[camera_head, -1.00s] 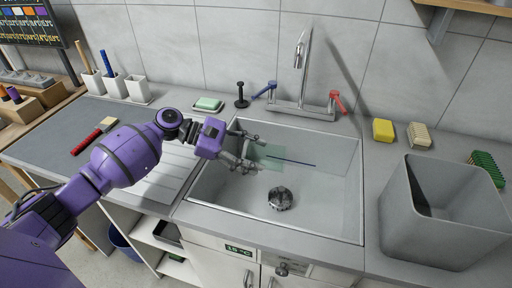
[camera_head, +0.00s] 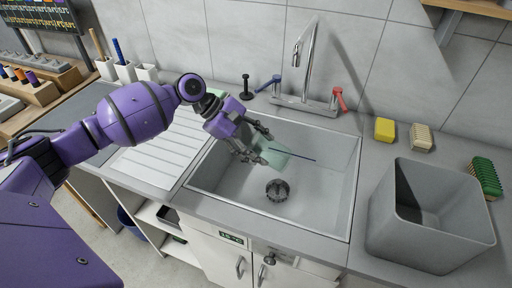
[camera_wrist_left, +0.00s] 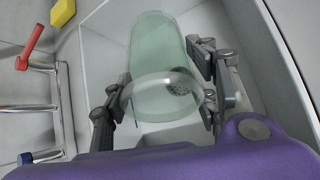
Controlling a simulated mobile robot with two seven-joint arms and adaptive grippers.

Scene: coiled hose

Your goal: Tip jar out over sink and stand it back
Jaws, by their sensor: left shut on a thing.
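The jar (camera_head: 284,157) is clear, pale green glass, held above the sink basin (camera_head: 322,190). It is tilted in the head view. My left gripper (camera_head: 262,147) is shut on it, with one finger on each side. In the left wrist view the jar (camera_wrist_left: 158,60) lies between the fingers (camera_wrist_left: 165,95), with one rounded end close to the camera. I cannot tell whether anything is inside it. The round dark drain (camera_head: 277,190) shows in the basin below the jar. My right gripper is not in view.
The tap (camera_head: 308,60) stands behind the basin, with a blue lever (camera_head: 268,84) and a red lever (camera_head: 340,97). A grey bin (camera_head: 430,220) stands at right. The ribbed drainboard (camera_head: 165,155) left of the basin is clear where visible. A thin dark blue line (camera_head: 300,156) shows by the jar.

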